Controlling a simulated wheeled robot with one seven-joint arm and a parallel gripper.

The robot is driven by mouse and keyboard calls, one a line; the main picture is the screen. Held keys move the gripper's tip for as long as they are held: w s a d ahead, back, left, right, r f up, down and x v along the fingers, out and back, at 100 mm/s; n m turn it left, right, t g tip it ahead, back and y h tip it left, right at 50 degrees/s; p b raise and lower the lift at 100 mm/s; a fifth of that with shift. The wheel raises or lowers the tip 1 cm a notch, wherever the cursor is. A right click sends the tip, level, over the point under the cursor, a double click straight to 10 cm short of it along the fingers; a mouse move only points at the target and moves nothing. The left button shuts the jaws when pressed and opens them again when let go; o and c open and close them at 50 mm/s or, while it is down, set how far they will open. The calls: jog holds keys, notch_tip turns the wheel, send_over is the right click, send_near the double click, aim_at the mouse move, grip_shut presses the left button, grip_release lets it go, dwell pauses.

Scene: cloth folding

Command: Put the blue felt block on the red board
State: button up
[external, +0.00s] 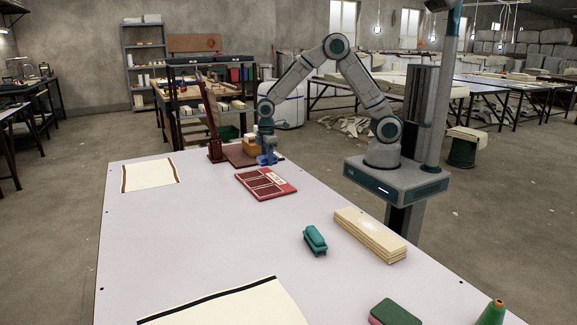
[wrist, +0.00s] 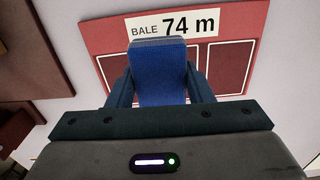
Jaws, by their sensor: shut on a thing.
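My gripper (external: 266,158) points down near the far edge of the red board. It is shut on the blue felt block (wrist: 160,75), which sits between the two fingers in the wrist view. The block shows only as a small blue patch in the external view. The red board (external: 266,184) lies flat on the table, with dark red panels and a white label. In the wrist view the red board (wrist: 262,45) is behind the block, its label reading "BALE 74 m". I cannot tell whether the block touches the board.
A dark red upright tool (external: 214,148) and a wooden block (external: 250,146) stand just behind the board. A teal object (external: 315,240) and stacked planks (external: 370,236) lie nearer the front. Cream cloths (external: 150,174) lie at left and front. The table's middle (external: 210,230) is clear.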

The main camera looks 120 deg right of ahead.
aim_at(263, 159)
jog(key=w+a+f, duration=0.2)
jog(key=w, duration=0.1)
jog(key=shift+a+f, duration=0.2)
jog(key=shift+f, duration=1.9)
jog(key=shift+f, duration=0.25)
jog(key=o, duration=0.9)
jog(key=shift+r, duration=0.1)
jog(key=shift+o, duration=0.2)
jog(key=shift+r, duration=0.1)
